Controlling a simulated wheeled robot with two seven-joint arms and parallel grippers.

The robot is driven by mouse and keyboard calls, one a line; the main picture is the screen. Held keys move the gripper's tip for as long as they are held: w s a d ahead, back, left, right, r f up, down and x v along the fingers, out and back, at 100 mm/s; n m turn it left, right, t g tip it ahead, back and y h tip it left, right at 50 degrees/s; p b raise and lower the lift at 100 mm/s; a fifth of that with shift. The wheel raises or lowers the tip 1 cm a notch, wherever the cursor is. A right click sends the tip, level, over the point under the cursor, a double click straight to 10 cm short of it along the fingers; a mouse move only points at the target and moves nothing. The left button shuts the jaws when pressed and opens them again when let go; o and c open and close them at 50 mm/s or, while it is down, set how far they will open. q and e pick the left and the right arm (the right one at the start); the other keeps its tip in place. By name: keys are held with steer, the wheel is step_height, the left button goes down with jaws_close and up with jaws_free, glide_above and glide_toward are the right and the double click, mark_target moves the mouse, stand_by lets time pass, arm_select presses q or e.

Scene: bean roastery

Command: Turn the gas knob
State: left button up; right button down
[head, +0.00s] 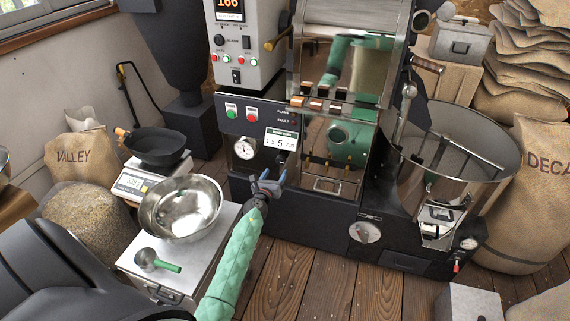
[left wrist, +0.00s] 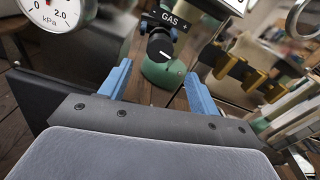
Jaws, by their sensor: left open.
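The gas knob (left wrist: 160,46) is a round black knob with a white pointer mark, below a black GAS label (left wrist: 170,18) in the left wrist view. My left gripper (left wrist: 158,82) has blue fingers, open and apart, with the knob beyond and between them. No contact with the knob shows. In the head view, my left gripper (head: 268,182) is in front of the roaster's black front panel (head: 262,117), just below the small display. The knob is hard to make out there beside the fingers. My right gripper is not in view.
A pressure gauge (head: 245,148) sits left of the gripper on the panel. A steel bowl (head: 182,208) and a green-handled scoop (head: 155,262) rest on a white cabinet at left. The cooling drum (head: 455,150) is at right. Wooden floor (head: 310,265) is bare in front of the roaster.

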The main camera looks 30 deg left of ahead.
mark_target(280, 163)
arm_select(q)
steer(key=shift+m, duration=0.5)
steer(key=b+x, duration=0.1)
steer(key=x, duration=0.5)
steer(key=shift+w+a, duration=0.1)
steer(key=shift+a, duration=0.05)
steer(key=shift+b+x, duration=0.3)
steer(key=shift+x, duration=0.5)
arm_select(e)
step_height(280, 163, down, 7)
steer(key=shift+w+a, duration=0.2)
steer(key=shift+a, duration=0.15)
arm_select(q)
steer(key=shift+r, duration=0.1)
steer(key=c, duration=1)
steer(key=shift+o, duration=0.2)
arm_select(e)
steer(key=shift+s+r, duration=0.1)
